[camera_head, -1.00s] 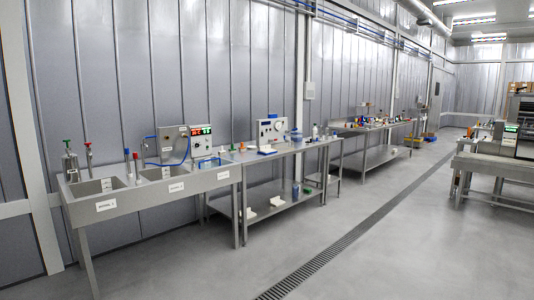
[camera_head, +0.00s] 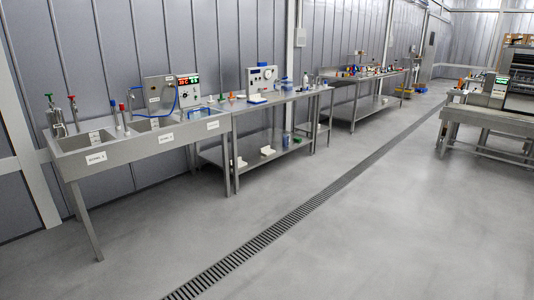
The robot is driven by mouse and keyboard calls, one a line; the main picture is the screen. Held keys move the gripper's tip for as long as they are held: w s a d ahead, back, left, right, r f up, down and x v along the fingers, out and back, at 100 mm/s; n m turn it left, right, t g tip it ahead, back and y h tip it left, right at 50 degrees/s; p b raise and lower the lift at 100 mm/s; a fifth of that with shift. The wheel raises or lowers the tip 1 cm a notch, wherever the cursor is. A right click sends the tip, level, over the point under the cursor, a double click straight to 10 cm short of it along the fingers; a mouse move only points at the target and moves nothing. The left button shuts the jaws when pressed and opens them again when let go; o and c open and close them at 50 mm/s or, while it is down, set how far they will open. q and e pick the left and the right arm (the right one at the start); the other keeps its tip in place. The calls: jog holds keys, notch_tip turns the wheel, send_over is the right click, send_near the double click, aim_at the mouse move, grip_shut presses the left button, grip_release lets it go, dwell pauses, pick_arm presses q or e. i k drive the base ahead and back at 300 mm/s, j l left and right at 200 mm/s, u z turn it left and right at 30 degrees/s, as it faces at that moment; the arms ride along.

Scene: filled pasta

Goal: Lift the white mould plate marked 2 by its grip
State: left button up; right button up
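No plate that I can read as marked 2 shows in the head view. Two small white pieces lie on the lower shelf of the middle steel table, one towards the left (camera_head: 240,162) and one towards the middle (camera_head: 267,151). They are too small to tell whether they are mould plates or carry a number. Neither of my grippers is in view.
A steel sink bench (camera_head: 120,152) stands at the left, the middle table (camera_head: 283,97) beside it. Another table (camera_head: 365,78) stands further back, and a machine bench (camera_head: 485,117) at the right. A floor drain (camera_head: 310,203) crosses the open floor, which is clear in front.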

aim_at(256, 98)
jog(key=i+z, duration=0.35)
jog(key=i, duration=3.55)
jog(key=i+u, duration=0.15)
jog(key=i, duration=0.35)
jog(key=i+l+u, duration=0.1)
jog(key=i, duration=0.4)
jog(key=i+l+u, duration=0.15)
jog(key=i, duration=0.35)
jog(key=i+l+u, duration=0.1)
jog(key=i+l, duration=0.15)
jog(key=i, duration=0.2)
